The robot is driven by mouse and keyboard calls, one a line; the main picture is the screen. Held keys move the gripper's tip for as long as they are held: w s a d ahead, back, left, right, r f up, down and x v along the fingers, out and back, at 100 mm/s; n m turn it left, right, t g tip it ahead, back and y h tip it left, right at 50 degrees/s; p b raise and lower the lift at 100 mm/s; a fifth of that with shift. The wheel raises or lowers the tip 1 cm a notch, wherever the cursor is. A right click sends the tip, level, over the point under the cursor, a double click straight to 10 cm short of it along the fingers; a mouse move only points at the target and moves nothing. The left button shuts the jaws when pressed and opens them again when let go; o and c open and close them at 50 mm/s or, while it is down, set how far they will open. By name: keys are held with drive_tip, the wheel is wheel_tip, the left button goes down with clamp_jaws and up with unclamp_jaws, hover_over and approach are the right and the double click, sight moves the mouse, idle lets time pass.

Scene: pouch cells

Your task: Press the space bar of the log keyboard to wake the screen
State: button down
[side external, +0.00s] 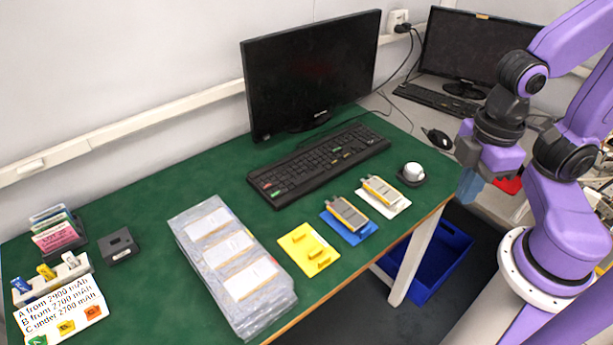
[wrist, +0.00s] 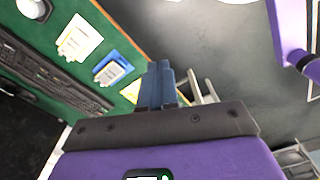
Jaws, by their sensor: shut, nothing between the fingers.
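A black keyboard (side external: 318,165) with a few coloured keys lies on the green table, in front of a dark monitor (side external: 312,72). Part of this keyboard shows at the left of the wrist view (wrist: 48,72). I cannot make out its space bar clearly. My gripper (side external: 468,188) is off the table's right edge, to the right of the keyboard and apart from it. Its blue fingers are together and empty, as the wrist view also shows (wrist: 158,72).
A second monitor (side external: 478,47) and keyboard (side external: 438,98) stand on a grey desk behind. A blue bin (side external: 440,262) is below.

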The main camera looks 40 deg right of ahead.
drive_tip(key=w+a+f+t+y, duration=0.1)
drive_tip(key=w+a+f+y, duration=0.15)
drive_tip(key=w+a, duration=0.55)
drive_tip(key=m+t, duration=0.1)
drive_tip(key=t, duration=0.7)
hover_over(311, 178)
wheel_tip(311, 178, down, 9)
drive_tip(key=shift+h, duration=0.45)
drive_tip(key=shift+f, duration=4.35)
drive_tip(key=shift+s+f, duration=0.1)
drive_tip(key=shift+f, duration=0.35)
